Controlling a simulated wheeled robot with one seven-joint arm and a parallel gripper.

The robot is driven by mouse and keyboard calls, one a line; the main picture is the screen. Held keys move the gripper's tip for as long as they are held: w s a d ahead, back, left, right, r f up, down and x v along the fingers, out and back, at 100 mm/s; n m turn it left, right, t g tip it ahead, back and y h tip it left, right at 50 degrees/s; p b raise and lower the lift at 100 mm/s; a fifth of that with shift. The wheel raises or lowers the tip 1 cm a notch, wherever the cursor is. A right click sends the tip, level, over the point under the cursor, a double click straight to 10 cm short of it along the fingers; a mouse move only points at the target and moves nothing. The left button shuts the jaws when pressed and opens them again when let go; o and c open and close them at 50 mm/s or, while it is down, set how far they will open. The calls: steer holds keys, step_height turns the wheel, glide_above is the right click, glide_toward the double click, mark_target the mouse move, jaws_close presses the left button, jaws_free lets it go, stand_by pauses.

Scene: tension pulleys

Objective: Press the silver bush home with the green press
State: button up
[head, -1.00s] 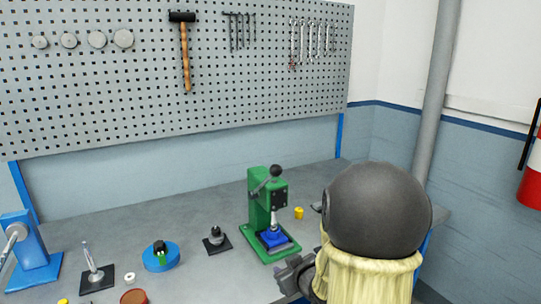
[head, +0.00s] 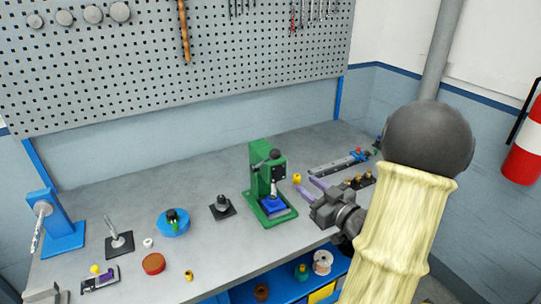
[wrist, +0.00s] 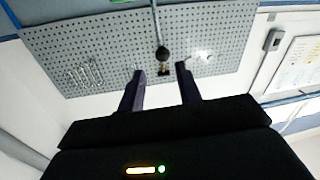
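The green press (head: 257,170) stands on the bench with its black lever knob (head: 275,154) up at its head. A blue block (head: 273,205) sits on its base. A slim silver part (head: 273,188) shows between head and block; I cannot tell ram from silver bush at this size. My gripper (head: 304,187) is right of the press, apart from it, fingers spread and empty, pointing towards it. In the wrist view my gripper (wrist: 160,70) is also open, with a dark rounded shape beyond the fingertips that I cannot identify.
A small yellow part (head: 297,179) stands between the press and my fingertips. A rail (head: 338,165) and a dark holder with yellow parts (head: 359,182) lie beyond my gripper. Left of the press are a black-based part (head: 222,207) and a blue round tray (head: 173,224).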

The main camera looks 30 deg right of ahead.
mark_target(270, 157)
steer(key=w+a+p, duration=0.1)
steer(key=w+p, duration=0.1)
steer(key=w, duration=0.3)
steer(key=w+a+p, duration=0.1)
steer(key=w+p, duration=0.1)
steer(key=w, duration=0.4)
steer(key=w+a+p, duration=0.1)
steer(key=w+p, duration=0.1)
steer(key=w, duration=0.4)
steer(key=shift+w+p, duration=0.1)
steer(key=shift+p, duration=0.2)
jaws_close()
